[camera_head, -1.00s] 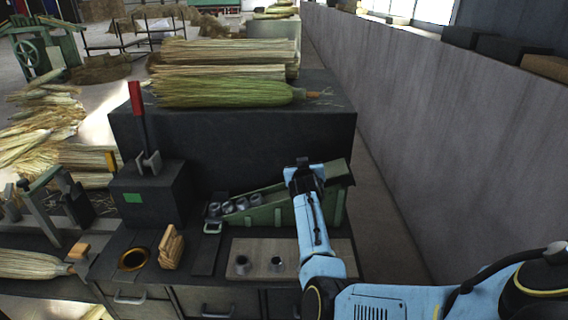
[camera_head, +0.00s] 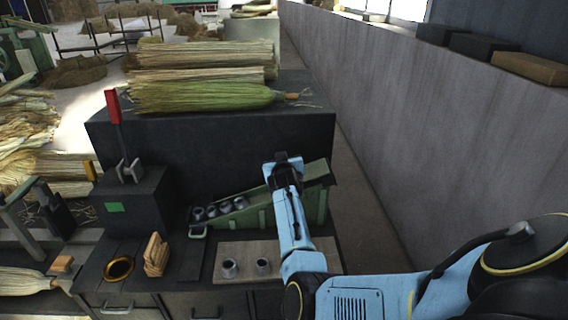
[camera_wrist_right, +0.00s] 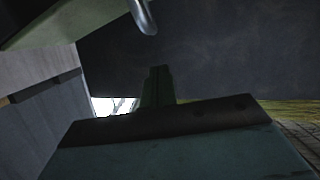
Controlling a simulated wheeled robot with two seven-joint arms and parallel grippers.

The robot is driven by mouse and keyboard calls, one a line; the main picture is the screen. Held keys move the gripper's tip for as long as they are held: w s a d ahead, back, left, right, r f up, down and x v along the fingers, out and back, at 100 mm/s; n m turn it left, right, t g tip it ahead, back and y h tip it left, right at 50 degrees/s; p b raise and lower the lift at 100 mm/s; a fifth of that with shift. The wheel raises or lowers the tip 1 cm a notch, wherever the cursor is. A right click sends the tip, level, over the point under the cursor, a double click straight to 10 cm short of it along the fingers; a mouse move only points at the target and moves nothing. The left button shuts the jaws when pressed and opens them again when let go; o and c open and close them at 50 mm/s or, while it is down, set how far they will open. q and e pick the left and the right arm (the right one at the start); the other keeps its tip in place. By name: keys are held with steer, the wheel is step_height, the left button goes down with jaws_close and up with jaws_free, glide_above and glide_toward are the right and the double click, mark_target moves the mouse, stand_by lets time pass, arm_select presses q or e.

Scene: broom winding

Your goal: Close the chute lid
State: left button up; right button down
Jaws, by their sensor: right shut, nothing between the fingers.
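The green chute (camera_head: 255,216) slopes up to the right across the back of the bench, with several grey metal collars (camera_head: 212,211) in its low left end. A dark plate (camera_head: 318,172) shows at its high right end; I cannot tell for sure whether it is the lid. My right gripper (camera_head: 283,158) is shut and empty, just above and behind the high part of the chute. My arm hides part of the chute, and contact cannot be made out. The right wrist view shows a green panel with a dark edge strip (camera_wrist_right: 170,124) close up. My left gripper is out of view.
A dark block with a red-handled lever (camera_head: 113,105) stands left of the chute. A wooden board (camera_head: 240,268) with two metal collars lies in front. Behind is a dark bench (camera_head: 230,140) carrying broom bundles (camera_head: 200,97). A grey wall (camera_head: 430,140) runs along the right.

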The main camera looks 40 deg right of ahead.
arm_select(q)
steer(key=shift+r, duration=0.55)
arm_select(e)
steer(key=v, duration=1)
steer(key=shift+r, duration=0.35)
